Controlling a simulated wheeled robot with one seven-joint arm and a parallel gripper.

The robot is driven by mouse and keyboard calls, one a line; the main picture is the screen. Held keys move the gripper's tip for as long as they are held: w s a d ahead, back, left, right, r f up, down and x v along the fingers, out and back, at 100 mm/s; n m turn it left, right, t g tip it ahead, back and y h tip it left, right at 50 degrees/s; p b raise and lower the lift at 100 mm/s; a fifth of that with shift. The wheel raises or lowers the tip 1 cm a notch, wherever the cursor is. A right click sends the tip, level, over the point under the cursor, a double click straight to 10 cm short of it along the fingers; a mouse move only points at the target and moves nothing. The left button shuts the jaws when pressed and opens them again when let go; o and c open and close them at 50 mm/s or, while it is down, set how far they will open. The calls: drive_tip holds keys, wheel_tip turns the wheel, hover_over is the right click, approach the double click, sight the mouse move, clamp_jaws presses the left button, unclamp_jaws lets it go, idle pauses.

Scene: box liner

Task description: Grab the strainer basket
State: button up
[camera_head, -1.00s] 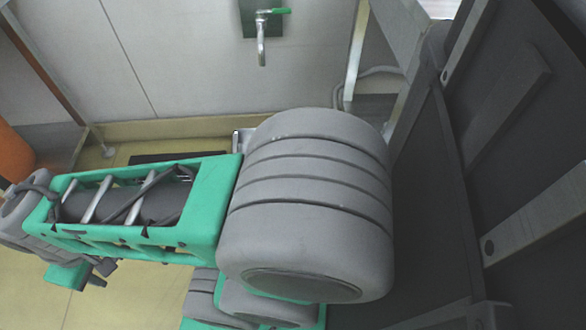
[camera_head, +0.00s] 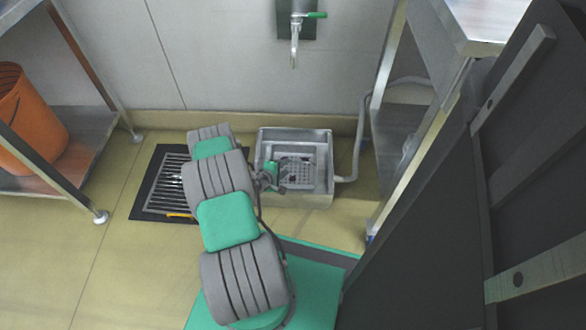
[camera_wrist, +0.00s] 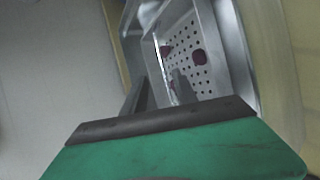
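The strainer basket (camera_head: 298,173) is a grey metal tray with holes, sitting inside the metal floor sink (camera_head: 322,142). In the wrist view its perforated floor (camera_wrist: 205,77) shows several dark red bits lying on it. My gripper (camera_head: 283,184) is low at the sink, at the basket's left side in the head view. In the wrist view its two fingers (camera_wrist: 158,92) stand apart, with the basket's near wall edge appearing between them. I cannot tell whether either finger touches the wall. My green gripper body hides the lower part of that view.
A dark floor grate (camera_head: 150,190) lies left of the sink. A wall tap (camera_head: 295,40) hangs above it. A metal table (camera_head: 480,25) stands right, with a grey hose (camera_head: 360,140) near the sink. An orange bucket (camera_head: 30,120) stands on a shelf at left.

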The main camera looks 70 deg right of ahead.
drive_tip(key=b, duration=0.4)
hover_over(296, 173)
drive_tip(key=f, duration=0.5)
drive_tip(key=shift+a, duration=0.4)
drive_tip(key=shift+s+d, duration=0.1)
drive_tip(key=shift+d, duration=0.25)
drive_tip(key=shift+r, duration=0.1)
drive_tip(key=shift+c, duration=0.3)
clamp_jaws()
